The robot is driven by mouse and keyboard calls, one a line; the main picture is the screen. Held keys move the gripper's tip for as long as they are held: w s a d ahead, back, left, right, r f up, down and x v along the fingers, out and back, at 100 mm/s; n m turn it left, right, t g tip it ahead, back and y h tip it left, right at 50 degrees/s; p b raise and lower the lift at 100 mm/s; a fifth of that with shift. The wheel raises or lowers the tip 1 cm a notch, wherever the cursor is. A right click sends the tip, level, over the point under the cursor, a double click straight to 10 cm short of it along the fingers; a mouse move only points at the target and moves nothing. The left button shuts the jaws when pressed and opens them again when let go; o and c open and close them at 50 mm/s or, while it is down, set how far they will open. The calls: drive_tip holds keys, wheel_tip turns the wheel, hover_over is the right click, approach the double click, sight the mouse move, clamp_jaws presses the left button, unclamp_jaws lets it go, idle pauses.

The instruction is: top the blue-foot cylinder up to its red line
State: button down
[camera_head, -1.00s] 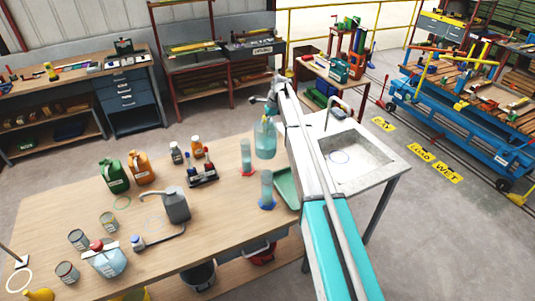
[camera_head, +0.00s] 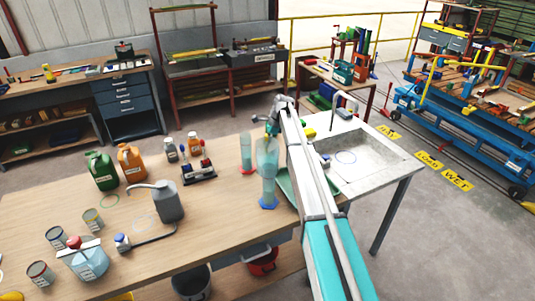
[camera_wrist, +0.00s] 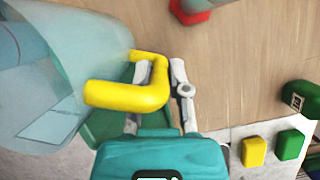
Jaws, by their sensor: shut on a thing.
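My gripper (camera_head: 272,126) is shut on the yellow handle of a clear jug (camera_head: 266,152); its fingers (camera_wrist: 180,92) and the handle (camera_wrist: 135,92) show in the wrist view. The jug's clear body (camera_wrist: 45,85) fills the left of that view. In the head view the jug overlaps the upper part of the blue-foot cylinder (camera_head: 268,188), which stands upright on the table. I cannot tell if they touch or if liquid is flowing. The cylinder's red line and liquid level are not readable.
A red-foot cylinder (camera_head: 247,155) stands close behind; its foot (camera_wrist: 190,10) shows in the wrist view. A green tray (camera_head: 290,183) lies at the right, beside the sink (camera_head: 370,155). A grey wash bottle (camera_head: 169,203), a bottle rack (camera_head: 198,173) and green and orange jerrycans stand left.

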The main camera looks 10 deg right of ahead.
sight(266, 136)
drive_tip(key=shift+f+b, duration=0.6)
drive_tip(key=shift+f, duration=0.4)
drive_tip(key=shift+s+r+p, duration=0.2)
drive_tip(key=shift+r+p, duration=0.2)
drive_tip(key=shift+s+r+t+p, duration=0.35)
drive_tip(key=shift+r+t+p, duration=0.3)
drive_tip(key=shift+r+p, duration=0.2)
drive_tip(key=shift+s+r+t+p, duration=0.3)
drive_tip(key=shift+r+t+p, duration=0.35)
drive_tip(key=shift+r+p, duration=0.15)
drive_tip(key=shift+s+a+r+n+t+p, duration=0.1)
drive_tip(key=shift+s+r+n+t+p, duration=0.1)
drive_tip(key=shift+r+p, duration=0.4)
drive_tip(key=shift+s+d+r+n+t+p, duration=0.1)
drive_tip(key=shift+r+t+p, duration=0.1)
drive_tip(key=shift+r+p, duration=0.35)
drive_tip(key=shift+s+a+r+n+t+p, duration=0.1)
drive_tip(key=shift+r+t+p, duration=0.1)
drive_tip(key=shift+r+p, duration=0.4)
drive_tip(key=shift+s+r+t+p, duration=0.25)
drive_tip(key=shift+r+t+p, duration=0.45)
drive_tip(key=shift+r, duration=0.55)
drive_tip(key=s+r+n+t+b, duration=0.1)
drive_tip(key=s+r+n+t, duration=0.1)
drive_tip(key=s+r+t, duration=0.2)
drive_tip(key=shift+a+r+t, duration=0.15)
drive_tip(key=shift+r+t, duration=0.8)
drive_tip(key=shift+t, duration=0.65)
drive_tip(key=shift+s+r+b, duration=0.1)
drive_tip(key=shift+b, duration=0.2)
